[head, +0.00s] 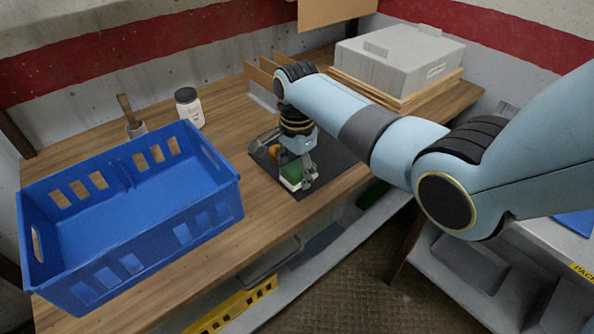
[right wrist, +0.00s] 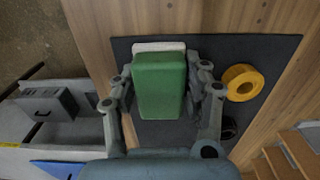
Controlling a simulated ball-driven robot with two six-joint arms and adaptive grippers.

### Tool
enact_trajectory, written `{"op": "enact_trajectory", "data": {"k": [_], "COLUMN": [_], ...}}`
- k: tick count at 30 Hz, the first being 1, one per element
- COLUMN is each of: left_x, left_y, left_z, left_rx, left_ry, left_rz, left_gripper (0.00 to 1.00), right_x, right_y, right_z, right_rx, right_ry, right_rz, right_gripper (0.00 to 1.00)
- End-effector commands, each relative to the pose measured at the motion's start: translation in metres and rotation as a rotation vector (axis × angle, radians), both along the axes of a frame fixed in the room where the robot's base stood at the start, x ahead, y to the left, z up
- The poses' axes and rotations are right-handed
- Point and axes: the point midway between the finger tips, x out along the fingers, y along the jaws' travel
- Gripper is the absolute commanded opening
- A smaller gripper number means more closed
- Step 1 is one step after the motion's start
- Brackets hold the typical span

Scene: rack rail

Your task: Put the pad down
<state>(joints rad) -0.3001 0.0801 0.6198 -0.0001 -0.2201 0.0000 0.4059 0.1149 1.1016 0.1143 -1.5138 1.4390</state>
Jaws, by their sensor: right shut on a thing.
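The pad (right wrist: 159,84) is a green block with a white layer (right wrist: 158,46) at its far side in the right wrist view. My right gripper (right wrist: 159,80) is shut on it, one finger on each side. In the head view the pad (head: 291,174) is partly hidden behind my right gripper (head: 298,178), low over or on the dark mat (head: 338,159). I cannot tell whether the pad touches the mat. My left gripper is not in view.
A yellow tape roll (right wrist: 243,83) lies on the mat beside the gripper. A blue crate (head: 130,215) stands left on the wooden table. A grey case (head: 400,60) sits at the back right.

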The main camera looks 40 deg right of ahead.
Motion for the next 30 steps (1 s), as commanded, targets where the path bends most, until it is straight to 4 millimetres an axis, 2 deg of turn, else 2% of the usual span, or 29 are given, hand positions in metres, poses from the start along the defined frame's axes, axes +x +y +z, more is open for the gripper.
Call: {"op": "enact_trajectory", "data": {"k": [12,13,17,18,30], "left_x": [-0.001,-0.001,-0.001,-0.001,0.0], "left_y": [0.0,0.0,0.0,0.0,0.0], "left_z": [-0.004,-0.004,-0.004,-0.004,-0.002], "left_rx": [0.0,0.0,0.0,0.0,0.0], "left_ry": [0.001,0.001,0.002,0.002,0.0], "left_rz": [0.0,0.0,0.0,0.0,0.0], "left_gripper": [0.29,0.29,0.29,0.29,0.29], "right_x": [-0.002,-0.002,-0.004,-0.004,-0.004], "right_y": [0.0,0.0,0.001,0.001,0.0], "right_z": [-0.014,-0.014,-0.015,-0.016,-0.01], "right_rx": [0.001,0.001,0.001,0.001,0.001], "right_ry": [0.003,0.003,0.007,0.008,0.008], "right_rz": [-0.001,-0.001,-0.001,-0.001,0.0], "right_gripper": [0.0,0.5,0.67,0.7,0.7]}}
